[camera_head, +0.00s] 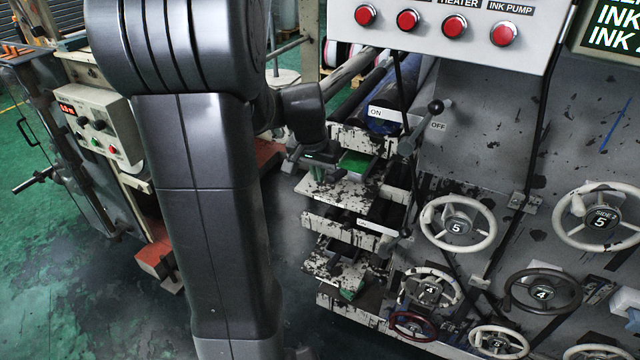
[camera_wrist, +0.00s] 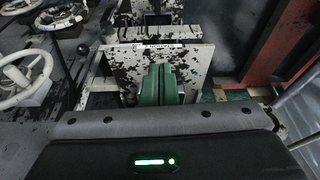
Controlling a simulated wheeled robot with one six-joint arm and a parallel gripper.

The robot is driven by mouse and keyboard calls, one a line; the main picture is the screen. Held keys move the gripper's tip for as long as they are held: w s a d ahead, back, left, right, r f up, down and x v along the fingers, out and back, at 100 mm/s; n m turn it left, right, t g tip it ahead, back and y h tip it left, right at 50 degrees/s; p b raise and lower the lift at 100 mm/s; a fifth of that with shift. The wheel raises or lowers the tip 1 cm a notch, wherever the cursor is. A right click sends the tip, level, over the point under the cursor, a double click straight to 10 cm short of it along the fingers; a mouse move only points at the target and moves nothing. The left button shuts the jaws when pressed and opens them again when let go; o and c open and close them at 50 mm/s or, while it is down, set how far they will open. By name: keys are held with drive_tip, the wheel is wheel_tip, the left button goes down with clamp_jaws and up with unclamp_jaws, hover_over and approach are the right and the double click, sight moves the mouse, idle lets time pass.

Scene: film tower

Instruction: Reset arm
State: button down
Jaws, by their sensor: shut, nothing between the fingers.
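My arm (camera_head: 205,190) stands large in the left middle of the head view and reaches toward the printing machine. My gripper (camera_head: 318,172) is at the machine's left side, by the upper paint-chipped step. In the wrist view my gripper (camera_wrist: 158,72) shows as two green fingers side by side, shut, with nothing between them. Behind the fingers is a chipped white panel (camera_wrist: 200,65). I cannot tell whether the fingertips touch it.
A lever (camera_head: 420,125) between ON and OFF labels stands right of my gripper. Handwheels (camera_head: 458,222) cover the machine's front. A panel with red buttons (camera_head: 450,35) hangs above. A control box (camera_head: 100,125) stands left. Green floor (camera_head: 60,270) is open at lower left.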

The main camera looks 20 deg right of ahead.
drive_tip(key=shift+v, duration=0.9)
